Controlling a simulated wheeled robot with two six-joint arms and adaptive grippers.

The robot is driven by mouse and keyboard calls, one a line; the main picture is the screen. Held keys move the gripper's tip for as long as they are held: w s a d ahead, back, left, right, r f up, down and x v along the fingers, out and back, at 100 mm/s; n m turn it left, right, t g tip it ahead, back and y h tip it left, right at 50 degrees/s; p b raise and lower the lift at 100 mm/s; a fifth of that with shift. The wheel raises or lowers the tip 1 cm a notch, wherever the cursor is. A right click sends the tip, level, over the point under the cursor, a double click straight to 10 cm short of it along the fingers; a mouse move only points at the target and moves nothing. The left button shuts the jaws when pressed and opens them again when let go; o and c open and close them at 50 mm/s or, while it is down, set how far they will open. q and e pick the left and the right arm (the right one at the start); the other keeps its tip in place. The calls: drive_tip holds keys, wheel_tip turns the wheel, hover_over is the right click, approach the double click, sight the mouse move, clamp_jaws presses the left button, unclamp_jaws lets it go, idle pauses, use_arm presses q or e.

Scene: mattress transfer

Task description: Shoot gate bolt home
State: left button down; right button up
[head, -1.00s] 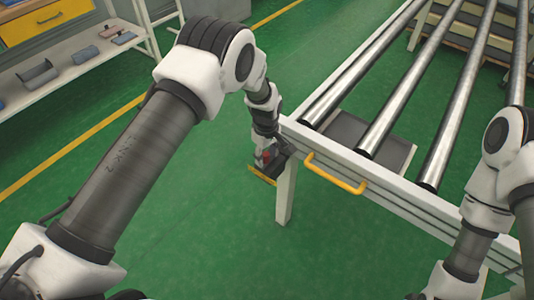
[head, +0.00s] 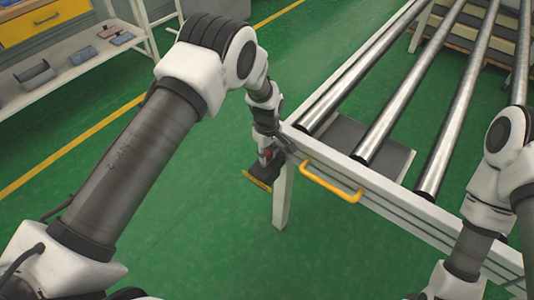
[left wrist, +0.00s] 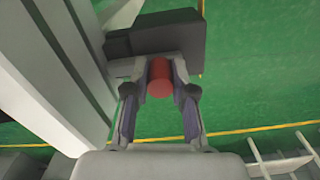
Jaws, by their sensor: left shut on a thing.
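My left gripper (head: 266,154) is at the near left corner of the roller frame. In the left wrist view the fingers (left wrist: 160,90) are shut on a red cylindrical knob (left wrist: 160,77), probably the bolt's knob. Just beyond the knob is a dark block (left wrist: 150,38). In the head view a dark plate with a yellow edge strip (head: 257,180) shows below the gripper. The knob is mostly hidden there, and I cannot tell how far the bolt is in. My right arm is at the right edge; its gripper is out of view.
The roller frame (head: 400,215) has several steel rollers (head: 388,115) and a yellow handle (head: 330,181) on its near side. A white leg (head: 284,198) stands under its corner. A shelf (head: 85,68) with small parts is at the upper left. Green floor (head: 190,220) is clear between.

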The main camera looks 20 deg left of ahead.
sight(269, 151)
use_arm(q)
drive_tip(key=shift+w+r, duration=0.2)
drive_tip(key=c, duration=1)
unclamp_jaws()
drive_tip(key=shift+c, duration=0.2)
drive_tip(key=shift+o, duration=0.4)
drive_tip(key=shift+w+d+f, duration=0.15)
drive_tip(key=shift+r, duration=0.5)
wheel_tip(269, 151, up, 11)
